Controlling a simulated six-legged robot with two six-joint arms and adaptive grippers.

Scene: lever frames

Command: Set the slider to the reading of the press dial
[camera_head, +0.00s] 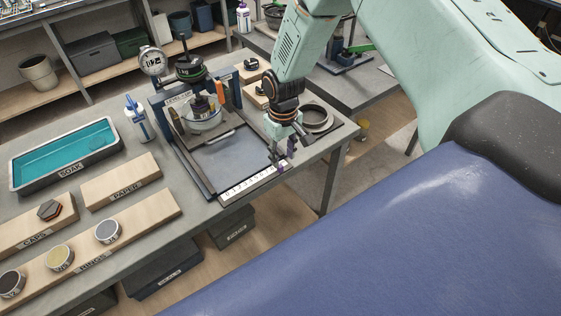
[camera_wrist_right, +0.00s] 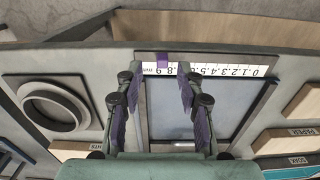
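A dark ring (camera_head: 318,118) lies on a board right of the press. A white bottle (camera_head: 138,118) stands beside the press.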

